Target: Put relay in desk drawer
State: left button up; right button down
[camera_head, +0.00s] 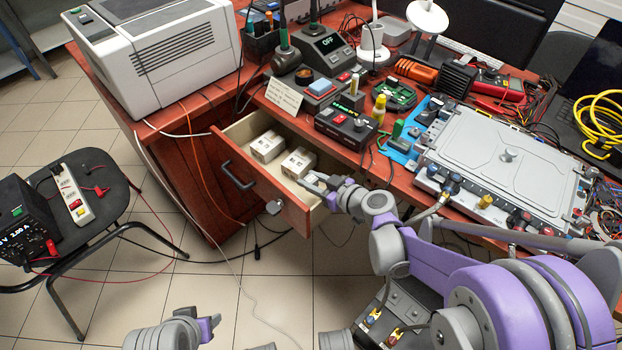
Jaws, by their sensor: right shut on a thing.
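The desk drawer (222,158) is pulled open, its dark handle (238,176) on the front panel. Two small pale box-shaped relays are inside: one relay (267,146) towards the back left, and a second relay (298,163) to its right. My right gripper (312,181) reaches in over the drawer's right side. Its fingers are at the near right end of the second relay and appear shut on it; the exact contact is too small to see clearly. My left gripper (211,325) is low at the bottom of the view, away from the drawer; its fingers are unclear.
A white printer-like machine (160,50) stands on the desk's left. A soldering station (327,50), a black control box (346,124) and a large grey case (506,158) crowd the desktop. A black chair (95,205) holds a power supply (28,222). Cables hang by the drawer.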

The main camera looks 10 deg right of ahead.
jog(key=shift+s+f+b, duration=0.1)
jog(key=shift+f+b, duration=0.2)
jog(key=shift+f, duration=0.05)
jog(key=c, duration=0.5)
grip_release()
jog(key=shift+c, duration=0.2)
jog(key=shift+r+p, duration=0.35)
jog(key=shift+p, duration=0.05)
jog(key=p+v, duration=0.3)
jog(key=v, duration=0.9)
jog(key=s+a+f+m+g+h, duration=0.25)
jog(key=s+a+g, duration=0.2)
jog(key=s, duration=0.55)
jog(key=s+d+m+g+h, duration=0.2)
jog(key=s+d+m+h, duration=0.2)
jog(key=s, duration=0.6)
jog(key=shift+d+f+h, duration=0.45)
jog(key=shift+d, duration=0.3)
